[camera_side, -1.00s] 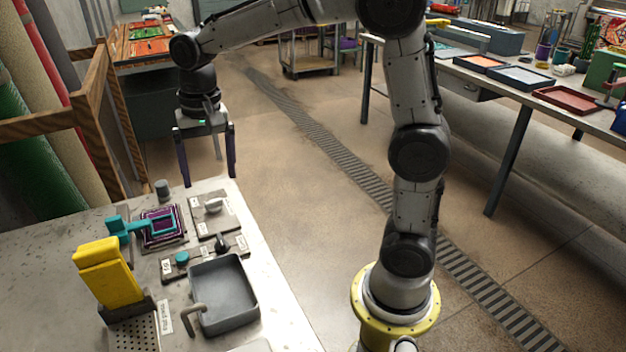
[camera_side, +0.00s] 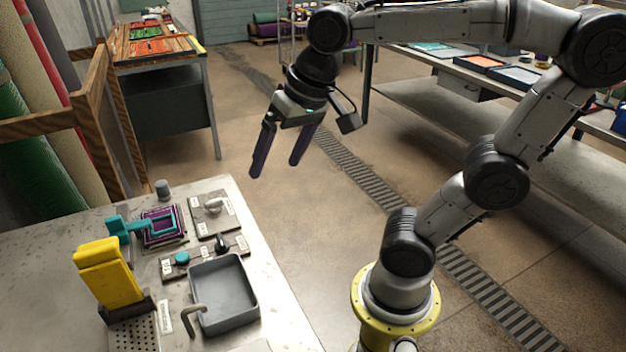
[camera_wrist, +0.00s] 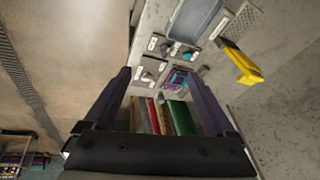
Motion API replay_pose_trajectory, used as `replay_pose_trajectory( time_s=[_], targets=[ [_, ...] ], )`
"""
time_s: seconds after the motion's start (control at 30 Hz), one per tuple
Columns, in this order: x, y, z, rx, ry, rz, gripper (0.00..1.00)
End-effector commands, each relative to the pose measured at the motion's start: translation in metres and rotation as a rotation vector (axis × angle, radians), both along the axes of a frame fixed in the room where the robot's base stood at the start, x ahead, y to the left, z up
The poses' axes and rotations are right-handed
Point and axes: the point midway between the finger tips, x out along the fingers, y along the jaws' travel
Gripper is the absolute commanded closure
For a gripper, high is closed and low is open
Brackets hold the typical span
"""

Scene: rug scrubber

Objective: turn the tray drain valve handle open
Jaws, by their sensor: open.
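A grey rectangular tray (camera_side: 223,292) sits on the metal bench. Behind it, a labelled plate carries a pale lever handle (camera_side: 212,206); it also shows in the wrist view (camera_wrist: 147,76). A panel between them has a dark knob (camera_side: 222,243) and a teal button (camera_side: 182,258). The labels are too small to read, so I cannot tell for sure which control is the drain valve. My gripper (camera_side: 276,168) is open and empty, tilted, above the floor to the right of the bench and apart from every handle. Its two fingers frame the wrist view (camera_wrist: 158,78).
A bent grey pipe (camera_side: 191,318) stands at the tray's left front. A yellow upright piece (camera_side: 108,273) and a teal clamp over a purple patterned patch (camera_side: 160,226) are left of the controls. A wooden rack (camera_side: 95,110) stands behind.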

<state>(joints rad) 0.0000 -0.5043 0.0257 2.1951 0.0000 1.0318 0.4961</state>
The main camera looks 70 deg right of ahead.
Motion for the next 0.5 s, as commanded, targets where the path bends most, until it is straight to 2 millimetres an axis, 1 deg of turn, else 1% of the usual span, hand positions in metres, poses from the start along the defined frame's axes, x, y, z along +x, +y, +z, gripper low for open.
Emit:
replay_pose_trajectory(
  time_s=[0.03, 0.1, 0.23, 0.4, 0.5],
  targets=[
    [-0.009, 0.000, -0.002, -0.010, -0.016, 0.025, 0.10],
    [-0.019, 0.000, -0.005, -0.028, -0.034, 0.062, 0.10],
    [-0.036, 0.000, -0.014, -0.062, -0.066, 0.136, 0.10],
    [-0.051, 0.000, -0.026, -0.104, -0.088, 0.222, 0.10],
    [-0.056, 0.000, -0.031, -0.120, -0.093, 0.256, 0.10]
  ],
)
